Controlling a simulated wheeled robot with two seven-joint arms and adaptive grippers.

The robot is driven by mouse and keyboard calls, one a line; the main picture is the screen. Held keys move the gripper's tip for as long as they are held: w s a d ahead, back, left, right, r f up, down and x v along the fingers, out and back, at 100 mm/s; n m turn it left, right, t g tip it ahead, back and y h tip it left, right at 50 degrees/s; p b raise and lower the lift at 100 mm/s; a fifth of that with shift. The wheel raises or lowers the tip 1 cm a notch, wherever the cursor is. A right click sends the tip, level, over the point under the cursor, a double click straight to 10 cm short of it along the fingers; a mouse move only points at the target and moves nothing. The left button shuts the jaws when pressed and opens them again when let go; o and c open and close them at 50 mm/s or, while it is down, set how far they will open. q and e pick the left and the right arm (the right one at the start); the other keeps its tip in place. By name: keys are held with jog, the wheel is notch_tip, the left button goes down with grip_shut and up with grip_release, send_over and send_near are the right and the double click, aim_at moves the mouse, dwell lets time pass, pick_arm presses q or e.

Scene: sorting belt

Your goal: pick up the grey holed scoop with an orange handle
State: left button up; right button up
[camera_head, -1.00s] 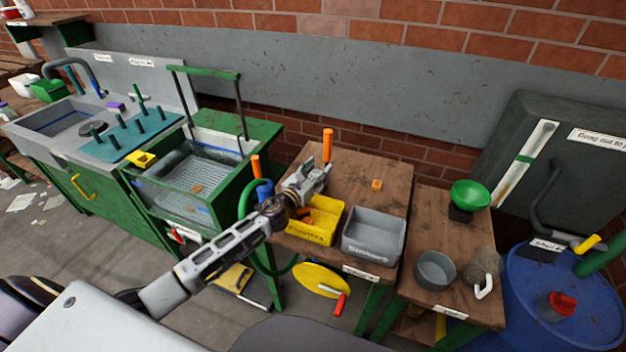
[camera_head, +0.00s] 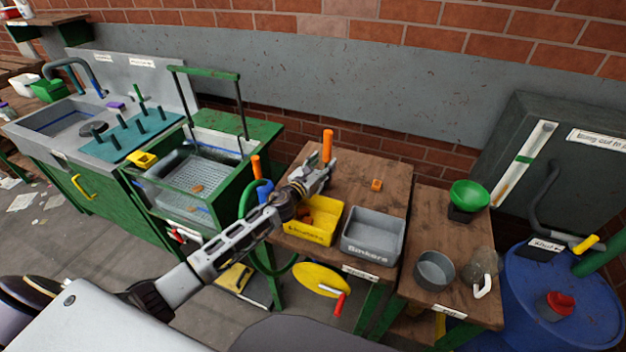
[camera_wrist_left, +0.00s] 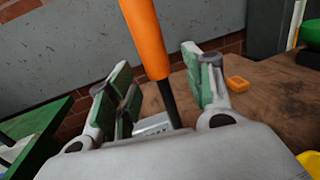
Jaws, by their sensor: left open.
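An orange handle (camera_head: 327,146) stands upright at the back left of the brown table. In the left wrist view, the orange handle (camera_wrist_left: 147,38) continues into a dark shaft between my fingers. A pale grey piece shows low behind the shaft; I cannot tell whether it is the scoop's head, and no holes are visible. My left gripper (camera_head: 322,170) is open just in front of the handle. In the wrist view, its green-padded fingers (camera_wrist_left: 164,84) stand on both sides of the shaft, with gaps. My right gripper is not in view.
A yellow bin (camera_head: 312,236) and a grey bin (camera_head: 372,250) stand at the table's front. An orange block (camera_head: 377,185) lies behind them. Another orange handle (camera_head: 256,166) stands by the green-framed tank (camera_head: 212,190). The table's back right is mostly clear.

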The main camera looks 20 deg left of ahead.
aim_at(325, 161)
pick_arm(q)
jog(key=shift+x, duration=1.6)
jog(key=shift+r, duration=0.1)
grip_shut()
